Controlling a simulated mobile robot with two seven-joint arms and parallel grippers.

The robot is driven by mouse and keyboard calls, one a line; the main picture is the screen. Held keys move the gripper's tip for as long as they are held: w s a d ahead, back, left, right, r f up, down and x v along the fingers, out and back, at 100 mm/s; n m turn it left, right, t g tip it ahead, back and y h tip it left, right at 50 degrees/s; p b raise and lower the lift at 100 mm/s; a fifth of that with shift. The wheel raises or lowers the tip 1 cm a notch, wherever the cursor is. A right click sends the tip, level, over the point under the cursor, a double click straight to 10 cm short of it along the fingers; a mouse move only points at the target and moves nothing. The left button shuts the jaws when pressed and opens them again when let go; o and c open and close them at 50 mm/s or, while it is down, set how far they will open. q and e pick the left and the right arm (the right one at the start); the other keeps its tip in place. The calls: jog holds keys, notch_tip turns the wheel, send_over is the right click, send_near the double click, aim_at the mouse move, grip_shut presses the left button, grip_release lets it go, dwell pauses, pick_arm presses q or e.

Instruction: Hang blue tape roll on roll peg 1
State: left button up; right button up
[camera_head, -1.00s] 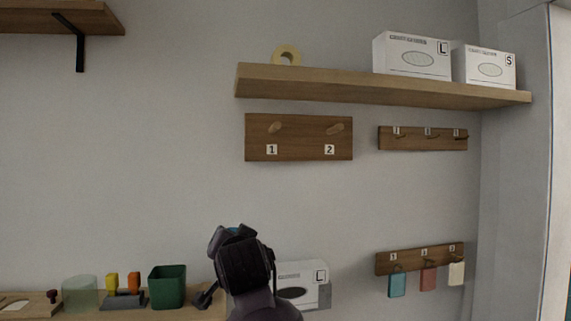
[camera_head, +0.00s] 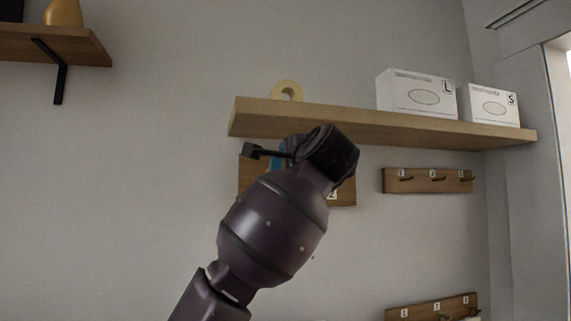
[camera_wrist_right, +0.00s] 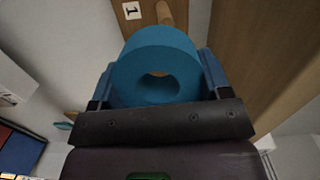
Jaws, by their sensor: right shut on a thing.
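The blue tape roll (camera_wrist_right: 158,72) is between the two fingers of my right gripper (camera_wrist_right: 158,88) in the right wrist view, with its hole facing the camera. In the head view only a small blue part of the roll (camera_head: 277,153) shows beside my right gripper (camera_head: 272,154). Roll peg 1 (camera_wrist_right: 172,12), a wooden peg, shows just beyond the roll's upper rim, beside the label 1 (camera_wrist_right: 131,10). No peg shows through the roll's hole. The peg board (camera_head: 250,182) is mostly behind my right arm in the head view. My left gripper is not in view.
A wooden shelf (camera_head: 370,128) juts out just above the peg board. A small hook rail (camera_head: 428,181) is to the right.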

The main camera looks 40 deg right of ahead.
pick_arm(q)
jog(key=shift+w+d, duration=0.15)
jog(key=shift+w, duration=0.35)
pick_arm(e)
jog(key=shift+r+t+y, duration=0.4)
jog(key=shift+r+y, duration=0.2)
jog(key=shift+y, duration=0.1)
jog(key=shift+w+d, duration=0.4)
jog(key=shift+w, duration=0.2)
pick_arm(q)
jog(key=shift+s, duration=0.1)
pick_arm(e)
jog(key=x, duration=0.3)
jog(key=shift+s+d+f, duration=0.1)
jog(key=shift+d+f, duration=0.05)
jog(key=shift+d, duration=0.05)
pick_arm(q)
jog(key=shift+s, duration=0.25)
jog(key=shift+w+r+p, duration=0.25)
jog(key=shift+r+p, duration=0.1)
pick_arm(e)
jog(key=shift+x, duration=0.8)
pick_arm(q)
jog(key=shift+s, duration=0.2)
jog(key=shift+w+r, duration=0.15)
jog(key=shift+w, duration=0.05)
pick_arm(e)
jog(key=shift+w+d, duration=0.2)
jog(key=shift+w, duration=0.05)
dwell(0.5)
